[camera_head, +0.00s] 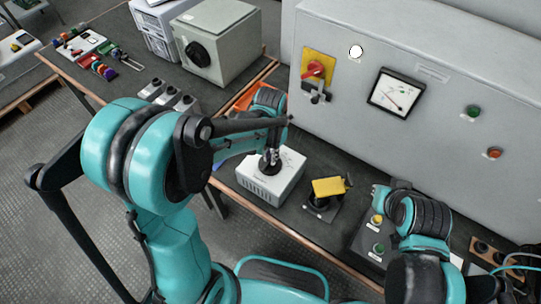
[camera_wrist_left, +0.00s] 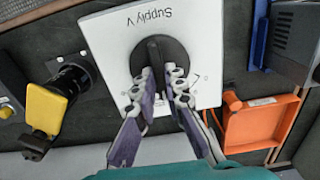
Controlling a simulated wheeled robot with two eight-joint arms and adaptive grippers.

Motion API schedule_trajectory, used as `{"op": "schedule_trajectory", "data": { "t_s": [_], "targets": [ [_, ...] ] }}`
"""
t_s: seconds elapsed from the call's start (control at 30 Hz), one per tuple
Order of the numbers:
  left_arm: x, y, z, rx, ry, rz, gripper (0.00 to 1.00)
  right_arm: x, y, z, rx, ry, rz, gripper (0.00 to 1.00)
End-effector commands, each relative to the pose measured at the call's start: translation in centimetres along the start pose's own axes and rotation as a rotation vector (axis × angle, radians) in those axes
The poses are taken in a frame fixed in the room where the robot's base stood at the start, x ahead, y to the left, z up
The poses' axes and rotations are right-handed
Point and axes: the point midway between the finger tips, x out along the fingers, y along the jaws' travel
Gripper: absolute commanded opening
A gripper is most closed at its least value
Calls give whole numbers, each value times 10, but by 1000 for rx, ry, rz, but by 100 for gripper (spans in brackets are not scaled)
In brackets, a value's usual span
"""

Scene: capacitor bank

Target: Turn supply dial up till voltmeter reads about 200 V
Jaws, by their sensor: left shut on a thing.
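The supply dial is a black knob (camera_wrist_left: 152,55) on a white box marked "Supply V" (camera_wrist_left: 108,42). The box (camera_head: 287,180) stands on the dark bench in the head view. My left gripper (camera_wrist_left: 160,85) is shut on the knob's grip bar, with one finger on each side. In the head view the left gripper (camera_head: 271,158) comes down onto the knob from above. The voltmeter (camera_head: 396,93) is a square white-faced gauge with a black frame on the grey cabinet; its needle shows, but its reading is too small to tell.
A yellow-topped device (camera_head: 328,187) stands right of the supply box. An orange tray (camera_wrist_left: 262,122) lies close beside the box in the wrist view. A button box (camera_head: 371,240) is near my right arm. A red switch on a yellow plate (camera_head: 318,68) is on the cabinet (camera_head: 440,110).

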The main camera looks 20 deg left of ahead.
Motion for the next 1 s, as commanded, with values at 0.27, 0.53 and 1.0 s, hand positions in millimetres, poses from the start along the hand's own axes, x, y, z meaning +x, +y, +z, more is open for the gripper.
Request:
{"op": "schedule_trajectory", "data": {
  "t_s": [0.27,0.53,1.0],
  "targets": [
    [0,0,0,2,1,0,0,0,0,0,0,0,0,0],
    [0,0,0,2,0,0,32,0,0,0,0,0,0,0],
    [-37,0,1,1,0,0,32,0,0,0,0,0,0,0]
  ]
}}
